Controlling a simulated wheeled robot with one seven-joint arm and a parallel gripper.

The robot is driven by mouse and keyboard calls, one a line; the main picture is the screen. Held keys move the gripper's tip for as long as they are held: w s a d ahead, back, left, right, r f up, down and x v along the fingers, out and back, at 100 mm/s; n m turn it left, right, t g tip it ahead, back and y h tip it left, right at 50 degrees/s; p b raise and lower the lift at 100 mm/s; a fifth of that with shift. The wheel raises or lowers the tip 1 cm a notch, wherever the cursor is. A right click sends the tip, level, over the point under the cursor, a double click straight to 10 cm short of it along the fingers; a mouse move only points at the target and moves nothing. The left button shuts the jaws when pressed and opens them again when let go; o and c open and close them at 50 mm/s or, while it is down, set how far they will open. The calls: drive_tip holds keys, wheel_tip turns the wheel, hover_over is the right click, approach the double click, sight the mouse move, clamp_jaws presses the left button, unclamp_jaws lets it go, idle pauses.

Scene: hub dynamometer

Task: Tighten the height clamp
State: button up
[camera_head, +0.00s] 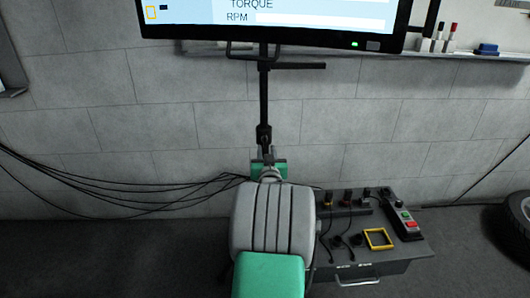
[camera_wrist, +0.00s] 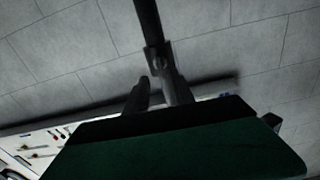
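The black pole (camera_head: 264,95) hangs down the grey wall below the screen. The height clamp (camera_head: 264,133) is a small dark fitting at the pole's lower end. In the wrist view the clamp (camera_wrist: 155,58) sits just ahead of my fingertips, at the end of the dark pole (camera_wrist: 147,22). My gripper (camera_head: 265,152) is just below the clamp in the head view, partly hidden behind my grey and green arm. In the wrist view my gripper (camera_wrist: 156,80) shows two fingers apart. The right finger overlaps the clamp's edge; I cannot tell whether they touch.
The screen (camera_head: 268,20) is above the pole. A grey control box (camera_head: 380,266) with knobs, cables and a yellow frame (camera_head: 379,239) stands at lower right. Black cables (camera_head: 130,195) sag along the wall at left. A tyre (camera_head: 505,230) is at far right.

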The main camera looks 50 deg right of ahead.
sight(265, 143)
drive_tip(key=x, duration=0.4)
drive_tip(key=shift+w+d+b, duration=0.25)
drive_tip(key=shift+w+b, duration=0.05)
drive_tip(key=shift+c, duration=0.3)
clamp_jaws()
